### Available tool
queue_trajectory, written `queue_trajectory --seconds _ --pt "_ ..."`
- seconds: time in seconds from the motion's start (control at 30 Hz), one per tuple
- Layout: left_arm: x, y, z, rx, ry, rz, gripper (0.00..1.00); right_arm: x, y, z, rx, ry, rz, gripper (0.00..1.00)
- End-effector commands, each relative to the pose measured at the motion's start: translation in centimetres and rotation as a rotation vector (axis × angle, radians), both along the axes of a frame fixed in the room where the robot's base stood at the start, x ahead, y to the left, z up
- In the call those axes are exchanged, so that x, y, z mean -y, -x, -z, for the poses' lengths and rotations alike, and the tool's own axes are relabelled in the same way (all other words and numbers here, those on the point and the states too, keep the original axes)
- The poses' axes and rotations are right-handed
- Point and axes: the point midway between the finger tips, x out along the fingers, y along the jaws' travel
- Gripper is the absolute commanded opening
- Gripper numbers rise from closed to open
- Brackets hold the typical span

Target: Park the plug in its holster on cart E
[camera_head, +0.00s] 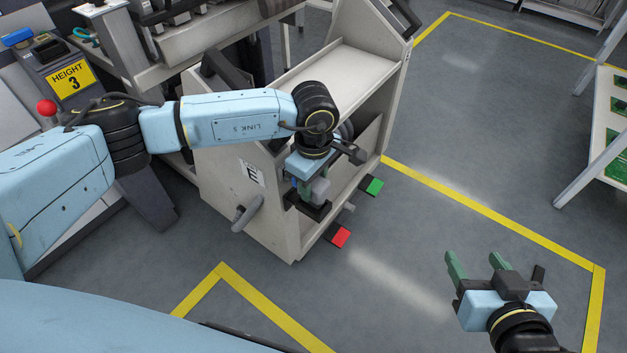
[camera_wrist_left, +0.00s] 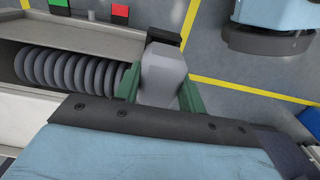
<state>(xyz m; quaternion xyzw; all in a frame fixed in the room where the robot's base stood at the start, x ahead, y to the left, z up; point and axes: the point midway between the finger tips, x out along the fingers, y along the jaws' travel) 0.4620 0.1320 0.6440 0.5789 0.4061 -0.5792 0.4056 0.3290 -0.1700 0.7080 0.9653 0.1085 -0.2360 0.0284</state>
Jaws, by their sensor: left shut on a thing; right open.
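Cart E (camera_head: 225,195) is a beige trolley with an "E" label on its end panel. My left gripper (camera_head: 307,190) is at the cart's near right edge, shut on the grey plug (camera_head: 320,190). In the left wrist view the plug (camera_wrist_left: 163,72) sits between the green fingers. A black block (camera_head: 308,207), apparently the holster, is just below the plug; it also shows beyond the plug in the left wrist view (camera_wrist_left: 163,37). I cannot tell whether the plug is seated in it. My right gripper (camera_head: 473,262) is open and empty above the floor at lower right.
A coiled grey cable (camera_wrist_left: 72,68) lies in the cart beside the plug. Red (camera_head: 340,236) and green (camera_head: 374,187) pads show by the cart's base. A machine with a "HEIGHT 3" sign (camera_head: 70,80) stands at left. The floor right of the cart is clear inside yellow lines.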

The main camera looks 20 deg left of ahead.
Motion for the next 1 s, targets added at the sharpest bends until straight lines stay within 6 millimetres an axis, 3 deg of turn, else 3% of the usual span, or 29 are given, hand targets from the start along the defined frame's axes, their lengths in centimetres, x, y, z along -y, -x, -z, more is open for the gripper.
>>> queue_trajectory --seconds 1.0 --pt "0.0 0.0 1.0 0.001 0.0 0.001 0.02 0.0 0.0 0.8 0.0 0.0 -0.001 0.57"
